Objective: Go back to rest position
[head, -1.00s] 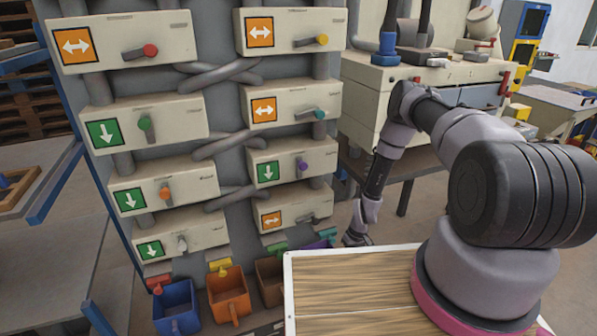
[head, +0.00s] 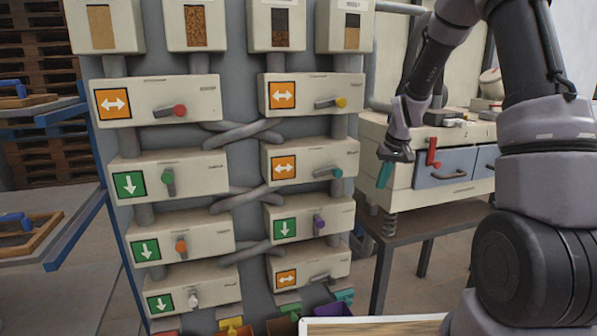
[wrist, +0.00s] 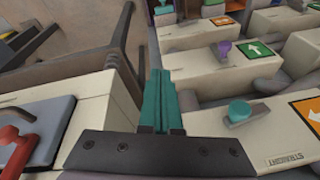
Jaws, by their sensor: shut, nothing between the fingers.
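My gripper (head: 385,174) hangs in the head view to the right of the valve panel (head: 236,170), in front of the cream machine on a table. Its teal fingers point down, are together and hold nothing. In the wrist view the shut teal fingers (wrist: 162,101) point away from the camera, apart from the valve boxes. The nearest valve box there has a teal knob (wrist: 239,111) and an orange double-arrow sign. My arm rises on the right of the head view and reaches over to the gripper.
The panel holds two columns of valve boxes with coloured knobs, such as a red knob (head: 179,111). Coloured bins, partly cut off, stand below. The cream machine (head: 455,197) has a red handle (head: 433,153). A blue-framed rack (head: 75,228) stands left.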

